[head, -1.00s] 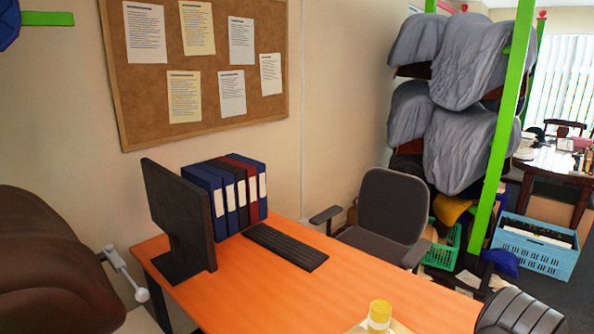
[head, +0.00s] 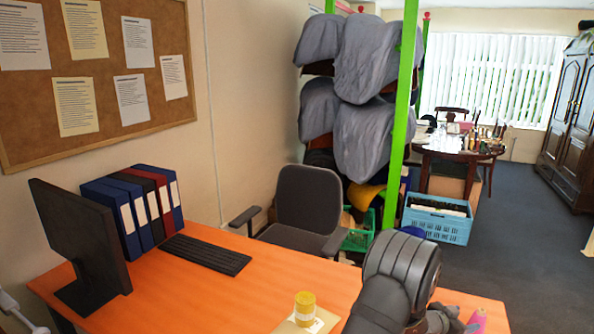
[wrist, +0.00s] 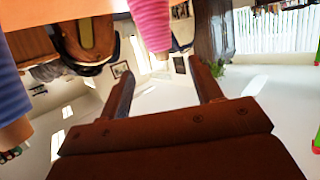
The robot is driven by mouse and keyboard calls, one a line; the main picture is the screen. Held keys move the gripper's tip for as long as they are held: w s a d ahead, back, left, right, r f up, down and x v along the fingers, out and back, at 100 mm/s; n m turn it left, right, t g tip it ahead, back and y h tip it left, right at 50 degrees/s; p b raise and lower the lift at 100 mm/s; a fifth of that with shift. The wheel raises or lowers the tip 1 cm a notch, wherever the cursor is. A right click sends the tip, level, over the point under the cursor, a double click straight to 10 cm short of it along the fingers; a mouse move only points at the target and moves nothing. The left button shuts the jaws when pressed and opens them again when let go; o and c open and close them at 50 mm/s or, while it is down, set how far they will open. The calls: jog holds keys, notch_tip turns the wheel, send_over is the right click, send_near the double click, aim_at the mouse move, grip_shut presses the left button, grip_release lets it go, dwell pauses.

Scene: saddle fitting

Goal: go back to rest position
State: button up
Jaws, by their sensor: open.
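My gripper (wrist: 162,82) is open and empty in the wrist view, its two brown fingers apart with open room beyond them. Several saddles under grey covers (head: 365,85) hang on a rack with green posts. A dark brown rounded thing, perhaps a saddle, shows at the upper left of the wrist view (wrist: 88,35).
A pink spool (head: 478,319) is by my arm; a pink thing also shows in the wrist view (wrist: 150,22). A blue crate (head: 437,221) stands on open carpet.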

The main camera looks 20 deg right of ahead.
aim_at(483, 315)
jog(key=x, duration=1.1)
jog(key=shift+f, duration=0.15)
notch_tip(483, 315, up, 11)
jog(key=shift+a+f, duration=0.1)
jog(key=shift+f, duration=0.15)
jog(key=w+a+n+t+y, duration=0.1)
jog(key=a+n+t, duration=0.3)
jog(key=a, duration=3.4)
jog(key=shift+w+a+f+t, duration=0.25)
jog(key=shift+w+f+t, duration=0.1)
jog(key=shift+t, duration=0.45)
jog(key=d+m+g, duration=0.2)
jog(key=d+g, duration=0.1)
jog(key=d, duration=1.6)
jog(key=shift+w+d+g+h, duration=0.25)
jog(key=shift+w+g+h, duration=0.05)
jog(key=shift+h, duration=0.1)
